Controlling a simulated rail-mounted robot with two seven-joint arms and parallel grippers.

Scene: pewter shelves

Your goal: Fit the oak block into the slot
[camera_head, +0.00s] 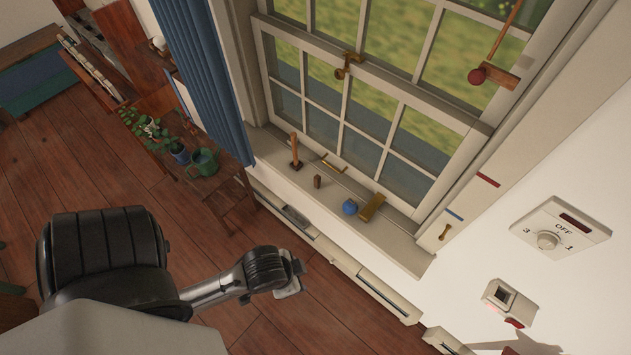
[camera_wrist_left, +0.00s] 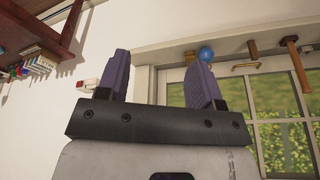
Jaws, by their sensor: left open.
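A small upright brown wooden block (camera_head: 317,182), which I take for the oak block, stands on the window sill (camera_head: 398,238). It also seems to show in the left wrist view (camera_wrist_left: 253,48). I cannot make out the slot for certain in either view. My left gripper (camera_head: 296,276) is low in front of the sill, apart from the block and over the floor side. In the left wrist view its two purple fingers (camera_wrist_left: 160,52) are spread with nothing between them. My right gripper is not in view.
On the sill are a taller wooden post-like piece (camera_head: 295,152), a brass handle (camera_head: 332,165), a blue ball (camera_head: 350,207) and a tan waisted piece (camera_head: 372,207). The window frame (camera_head: 380,87) rises behind. A plant table (camera_head: 172,155) stands left.

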